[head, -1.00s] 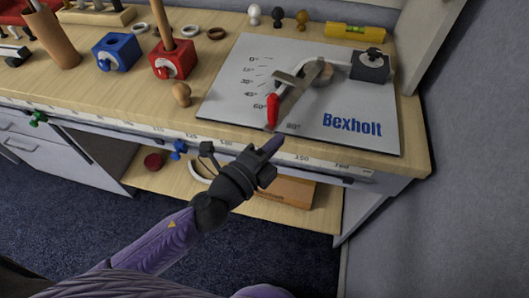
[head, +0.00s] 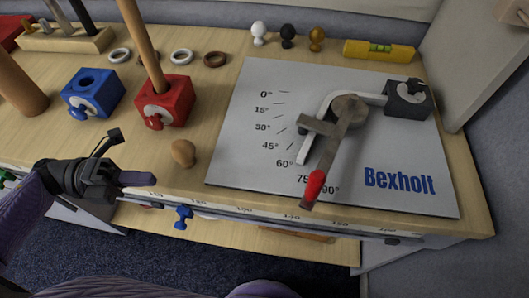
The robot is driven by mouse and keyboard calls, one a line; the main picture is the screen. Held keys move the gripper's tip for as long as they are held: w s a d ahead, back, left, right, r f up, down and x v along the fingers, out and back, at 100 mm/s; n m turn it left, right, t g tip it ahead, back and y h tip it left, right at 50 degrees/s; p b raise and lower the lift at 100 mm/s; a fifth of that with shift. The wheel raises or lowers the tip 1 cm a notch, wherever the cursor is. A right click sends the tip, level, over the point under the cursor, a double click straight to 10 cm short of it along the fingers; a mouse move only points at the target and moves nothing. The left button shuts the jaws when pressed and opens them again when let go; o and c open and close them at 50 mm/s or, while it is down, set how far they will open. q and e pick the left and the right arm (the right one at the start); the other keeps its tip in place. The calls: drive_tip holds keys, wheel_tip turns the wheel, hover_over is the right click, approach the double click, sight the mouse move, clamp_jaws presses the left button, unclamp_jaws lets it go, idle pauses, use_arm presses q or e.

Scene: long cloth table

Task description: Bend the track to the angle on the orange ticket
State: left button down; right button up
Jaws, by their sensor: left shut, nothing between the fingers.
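The pale metal track (head: 328,102) lies on the grey Bexholt bending board (head: 255,185). One end is in the dark clamp block (head: 407,98). It bends at the round post (head: 350,109), and its free end points down-left, close to the 60° mark. The bending lever (head: 331,150) runs from the post toward the front, its red handle (head: 315,185) between the 75° and 90° labels. My left gripper (head: 152,179) is shut and empty at the table's front edge, left of the board and apart from the lever. My right gripper and the orange ticket are not in view.
A wooden knob (head: 183,152) stands between my left gripper and the board. Behind it are a red block (head: 164,102) with a rod and a blue block (head: 92,94). A yellow level (head: 379,51) and several small knobs line the back. A wall closes the right side.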

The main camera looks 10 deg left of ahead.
use_arm(q)
drive_tip(key=w+d, duration=0.1)
drive_tip(key=d, duration=0.7)
drive_tip(key=w+d+p, duration=0.1)
drive_tip(key=d, duration=0.6)
drive_tip(key=w+d, duration=0.1)
drive_tip(key=d, duration=0.7)
drive_tip(key=shift+d+r, duration=0.25)
drive_tip(key=shift+d, duration=0.05)
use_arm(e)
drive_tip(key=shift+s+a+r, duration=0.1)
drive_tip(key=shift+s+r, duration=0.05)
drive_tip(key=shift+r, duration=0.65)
use_arm(q)
drive_tip(key=shift+p, duration=0.35)
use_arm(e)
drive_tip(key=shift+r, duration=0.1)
use_arm(q)
drive_tip(key=shift+d+p, duration=0.4)
drive_tip(key=shift+d, duration=0.2)
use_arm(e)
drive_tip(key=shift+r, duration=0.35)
